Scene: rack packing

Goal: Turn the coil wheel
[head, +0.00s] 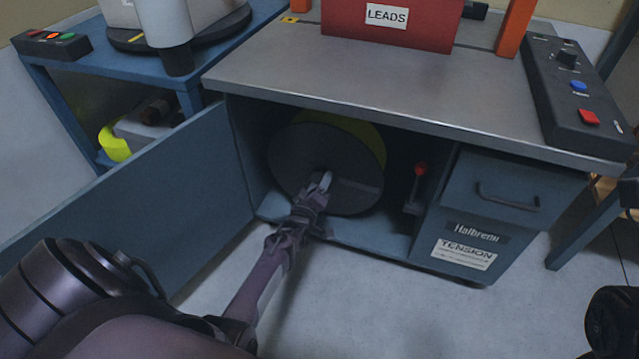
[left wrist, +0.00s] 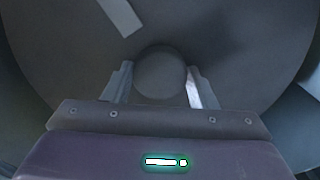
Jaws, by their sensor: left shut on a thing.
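The coil wheel (head: 290,158) is a large dark grey disc with a yellow part behind its upper edge. It stands upright inside the open cabinet under the bench. My left gripper (head: 322,182) reaches in from the front and is shut on the round hub at the wheel's middle. In the left wrist view the fingers (left wrist: 160,88) stand on both sides of the round hub (left wrist: 160,72), and a pale stripe (left wrist: 121,16) shows on the wheel's face at the upper left. The gripper hides part of the hub in the head view. My right gripper is not in view.
The cabinet door (head: 150,195) hangs open to the left of my arm. A red-knobbed lever (head: 419,172) stands right of the wheel, beside a drawer (head: 512,190). The bench top (head: 440,92) overhangs the wheel. A blue side table (head: 110,72) stands at left.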

